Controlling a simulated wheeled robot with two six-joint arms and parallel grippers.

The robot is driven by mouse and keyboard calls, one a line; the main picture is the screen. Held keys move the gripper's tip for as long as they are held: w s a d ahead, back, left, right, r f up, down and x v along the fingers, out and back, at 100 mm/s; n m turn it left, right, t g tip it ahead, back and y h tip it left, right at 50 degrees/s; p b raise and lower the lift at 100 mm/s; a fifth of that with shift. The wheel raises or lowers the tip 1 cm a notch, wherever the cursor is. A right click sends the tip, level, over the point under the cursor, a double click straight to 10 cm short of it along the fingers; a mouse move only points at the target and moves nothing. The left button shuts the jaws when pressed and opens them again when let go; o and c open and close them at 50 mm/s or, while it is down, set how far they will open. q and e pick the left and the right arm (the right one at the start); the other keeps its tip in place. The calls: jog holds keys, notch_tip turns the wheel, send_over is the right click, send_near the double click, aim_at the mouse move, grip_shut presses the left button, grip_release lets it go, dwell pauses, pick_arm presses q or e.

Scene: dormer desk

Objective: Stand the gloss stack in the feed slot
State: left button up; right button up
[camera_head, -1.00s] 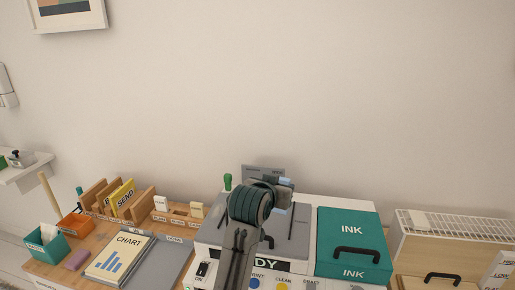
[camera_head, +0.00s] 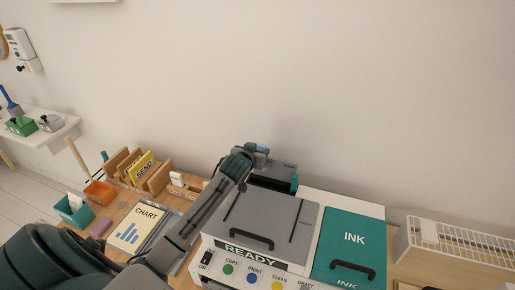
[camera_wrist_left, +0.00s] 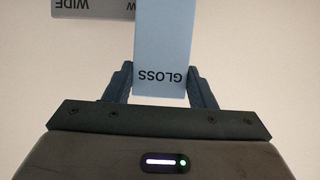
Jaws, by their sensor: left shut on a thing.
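My left gripper (camera_head: 258,150) is above the back of the printer, at the end of my arm that comes in from the left. In the left wrist view its fingers (camera_wrist_left: 165,90) are shut on the pale blue gloss stack (camera_wrist_left: 163,48), labelled GLOSS. Only a small pale blue bit of the stack (camera_head: 263,149) shows in the head view. The feed slot (camera_head: 272,181) is the dark unit behind the printer lid, with a grey back plate and a teal piece at its right. The gripper partly covers it, so I cannot tell whether the stack touches it. My right gripper is not in view.
The grey printer lid (camera_head: 264,225) is closed in front of the feed. A teal INK box (camera_head: 350,241) stands at its right. At the left are a CHART pad (camera_head: 137,231), a wooden sorter (camera_head: 160,179) and small bins. A plate marked WIDE (camera_wrist_left: 85,8) shows in the wrist view.

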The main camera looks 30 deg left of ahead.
pick_arm(q)
jog(key=shift+s+a, duration=0.1)
jog(key=shift+a, duration=0.05)
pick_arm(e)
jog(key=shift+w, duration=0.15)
